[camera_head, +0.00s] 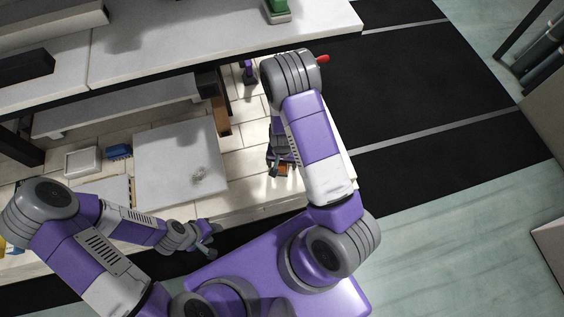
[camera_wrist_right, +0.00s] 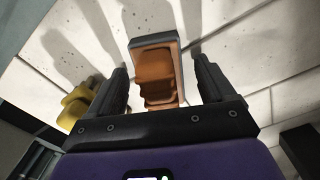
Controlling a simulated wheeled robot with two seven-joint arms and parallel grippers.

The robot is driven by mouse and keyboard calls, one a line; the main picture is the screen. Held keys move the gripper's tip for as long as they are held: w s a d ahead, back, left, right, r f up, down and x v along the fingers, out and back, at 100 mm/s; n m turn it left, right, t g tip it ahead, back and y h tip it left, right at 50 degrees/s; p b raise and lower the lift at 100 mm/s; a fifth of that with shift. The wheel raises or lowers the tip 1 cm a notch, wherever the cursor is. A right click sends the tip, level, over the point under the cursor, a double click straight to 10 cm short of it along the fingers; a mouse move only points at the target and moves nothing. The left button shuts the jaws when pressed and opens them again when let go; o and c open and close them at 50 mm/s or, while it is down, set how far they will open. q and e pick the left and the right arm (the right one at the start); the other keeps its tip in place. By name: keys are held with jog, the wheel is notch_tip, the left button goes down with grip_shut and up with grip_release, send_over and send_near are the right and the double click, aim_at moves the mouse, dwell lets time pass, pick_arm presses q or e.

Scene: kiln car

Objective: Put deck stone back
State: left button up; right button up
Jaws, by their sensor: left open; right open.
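The pale deck (camera_head: 245,165) of the kiln car is laid with light rectangular stones; they also show in the right wrist view (camera_wrist_right: 225,35). I cannot tell which piece is the loose deck stone. My right gripper (camera_head: 282,168) is open, pointing down at the deck. In the right wrist view an orange-brown stepped piece with a dark grey rim (camera_wrist_right: 157,75) sits between the open fingers (camera_wrist_right: 168,90), with gaps on both sides. My left gripper (camera_head: 211,240) is open and empty near the car's front edge, below a large white slab (camera_head: 160,155).
A white tray (camera_head: 83,160) and a blue item (camera_head: 118,151) stand left of the slab. A brown upright (camera_head: 220,112) and a purple item (camera_head: 249,72) are behind. A yellow object (camera_wrist_right: 77,107) lies left of my right gripper. A white shelf (camera_head: 190,35) overhangs the back.

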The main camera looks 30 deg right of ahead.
jog(key=shift+r+p, duration=3.4)
jog(key=shift+r, duration=0.6)
notch_tip(320, 180, up, 8)
jog(key=p, duration=0.2)
jog(key=shift+f, duration=0.2)
jog(key=shift+f, duration=0.1)
jog(key=s+a+f+n+y, duration=0.3)
jog(key=s+a+f, duration=0.3)
jog(key=s+a, duration=0.4)
jog(key=shift+s+a+f+n+y, duration=0.2)
jog(key=shift+a+n+y, duration=0.2)
jog(key=shift+a+n, duration=0.45)
jog(key=shift+a+r+t, duration=0.15)
jog(key=shift+a+t, duration=0.15)
jog(key=shift+a, duration=0.25)
jog(key=shift+c, duration=0.2)
